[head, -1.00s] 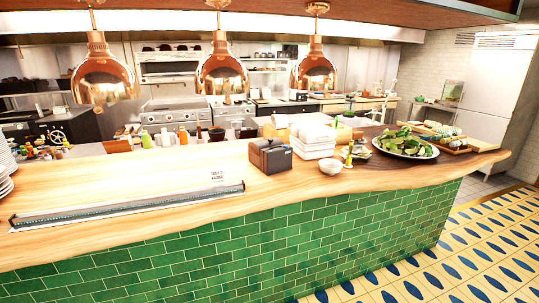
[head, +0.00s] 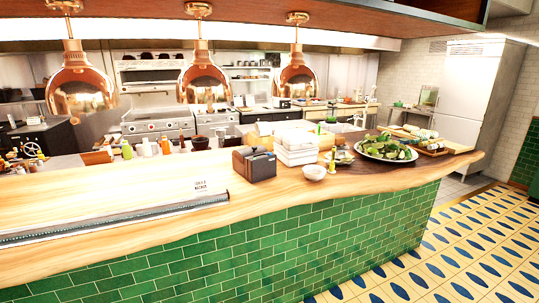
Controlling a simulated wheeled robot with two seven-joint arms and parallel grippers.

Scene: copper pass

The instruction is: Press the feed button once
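A small dark box-shaped device (head: 254,164), which may be a ticket printer, stands on the wooden counter (head: 150,192) left of a stack of white containers (head: 297,150). Its front and top are too small to make out a feed button. Neither of my grippers is in view.
A long rail (head: 110,219) lies along the counter's near left edge. A white bowl (head: 314,172) and a plate of greens (head: 386,149) sit right of the box. Copper lamps (head: 204,82) hang above. The tiled floor (head: 470,240) at right is clear.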

